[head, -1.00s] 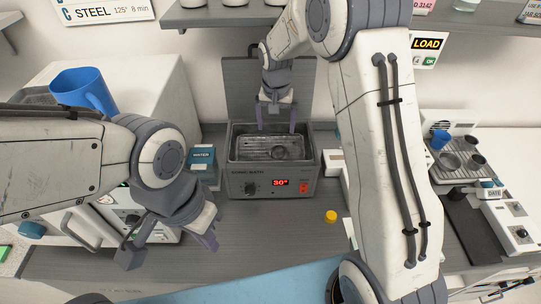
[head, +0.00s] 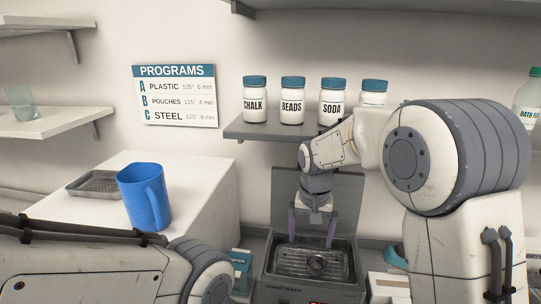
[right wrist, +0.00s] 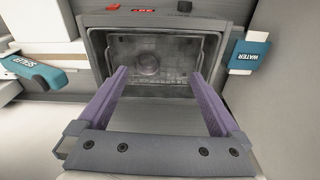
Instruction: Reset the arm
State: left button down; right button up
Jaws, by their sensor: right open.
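My right gripper (head: 313,232) points down over the back of the sonic bath (head: 283,288). Its two purple fingers are spread apart with nothing between them. In the right wrist view the open fingers (right wrist: 160,73) frame the bath (right wrist: 98,45). A wire basket (head: 290,262) sits inside the bath, with a small round metallic thing (head: 316,263) in it. The bath's grey lid (head: 345,205) stands raised behind. My left arm crosses the lower left of the head view; its gripper is outside the picture.
A blue mug (head: 140,198) and a metal tray (head: 92,184) stand on the white cabinet (head: 190,180) at left. A shelf (head: 250,131) above the bath holds several jars. A water box (right wrist: 248,55) is beside the bath. A programs sign (head: 176,97) hangs on the wall.

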jog(key=s+a+f+n+b, duration=0.1)
jog(key=s+a+n, duration=0.1)
jog(key=s, duration=0.8)
jog(key=s+a+f+n+b, duration=0.1)
jog(key=s+a+f+n, duration=0.1)
jog(key=s+n, duration=0.3)
jog(key=s+a+f+n+g+y+b, duration=0.1)
jog(key=s+a+f+n+b, duration=0.1)
jog(key=s, duration=1.2)
jog(key=shift+s+a+n, duration=0.35)
jog(key=shift+a+n, duration=0.1)
jog(key=shift+n, duration=0.25)
